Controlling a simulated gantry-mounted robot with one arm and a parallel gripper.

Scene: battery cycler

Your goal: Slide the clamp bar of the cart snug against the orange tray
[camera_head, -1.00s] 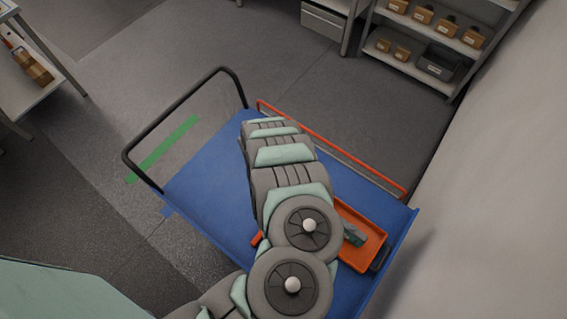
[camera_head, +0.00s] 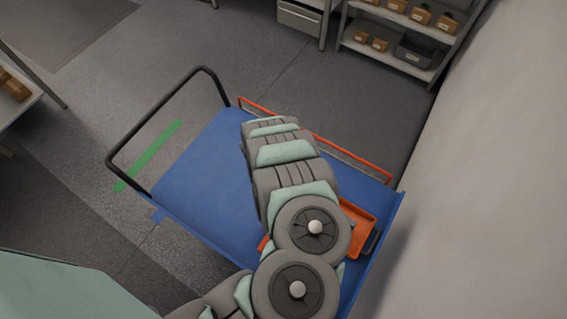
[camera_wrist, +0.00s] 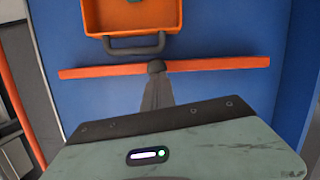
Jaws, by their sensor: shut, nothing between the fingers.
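The orange tray (camera_head: 361,222) lies on the blue cart near its right end, partly hidden by my arm. In the wrist view the tray (camera_wrist: 110,18) is at the top, with its dark handle (camera_wrist: 134,52) facing my gripper. The orange clamp bar (camera_wrist: 215,64) lies across the cart just below the handle, with a narrow blue gap between them. In the head view only one end of the bar (camera_head: 263,243) shows. My gripper (camera_wrist: 156,70) is shut and empty, its fingertips at the dark middle of the bar; whether they touch it is unclear. The head view hides my gripper.
The blue cart deck (camera_head: 195,180) is bare on the left, by its black push handle (camera_head: 158,115). An orange rail (camera_head: 345,153) runs along the far side. A pale wall (camera_head: 460,190) stands close on the right. A shelf with boxes (camera_head: 405,40) is behind.

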